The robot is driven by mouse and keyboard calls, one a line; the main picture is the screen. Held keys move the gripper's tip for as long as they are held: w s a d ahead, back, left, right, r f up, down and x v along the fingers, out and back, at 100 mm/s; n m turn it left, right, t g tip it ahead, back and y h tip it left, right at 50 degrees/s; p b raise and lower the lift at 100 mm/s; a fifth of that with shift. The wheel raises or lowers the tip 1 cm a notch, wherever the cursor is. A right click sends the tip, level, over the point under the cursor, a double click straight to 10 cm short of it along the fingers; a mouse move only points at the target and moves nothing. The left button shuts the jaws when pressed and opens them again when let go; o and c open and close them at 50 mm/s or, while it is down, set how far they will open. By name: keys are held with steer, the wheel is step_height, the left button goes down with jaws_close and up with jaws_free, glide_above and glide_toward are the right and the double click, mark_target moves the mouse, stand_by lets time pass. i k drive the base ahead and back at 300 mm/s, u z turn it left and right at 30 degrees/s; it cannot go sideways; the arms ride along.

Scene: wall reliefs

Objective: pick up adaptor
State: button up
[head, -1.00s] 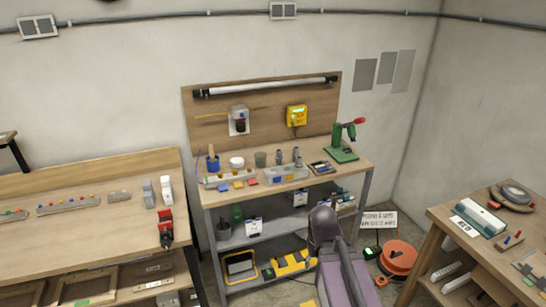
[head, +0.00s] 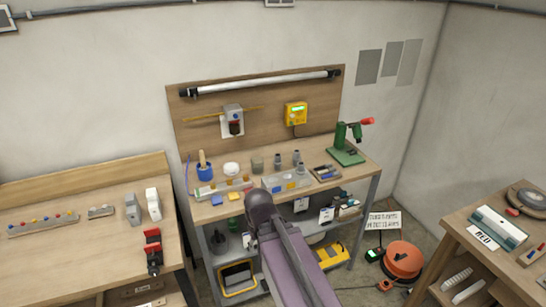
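Two small grey upright fittings stand side by side on the middle workbench, one (head: 278,161) left of the other (head: 297,158). They are at the back edge of a pale metal block; either could be the adaptor, but I cannot tell which thing carries that name. My purple-grey arm rises from the bottom of the head view, and its dark rounded joint overlaps the bench's front edge, left of and below the fittings. My gripper's fingers do not show. I see nothing held.
The pale block (head: 286,182), a blue pot (head: 205,174), a white bowl (head: 232,169) and a green press (head: 347,150) crowd the middle bench (head: 217,211). A side bench (head: 70,247) stands left, another (head: 467,237) right. An orange reel (head: 403,260) lies on the floor.

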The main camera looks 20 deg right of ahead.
mark_target(278, 162)
steer(key=z, duration=0.15)
steer(key=i, duration=0.85)
steer(key=z, duration=0.4)
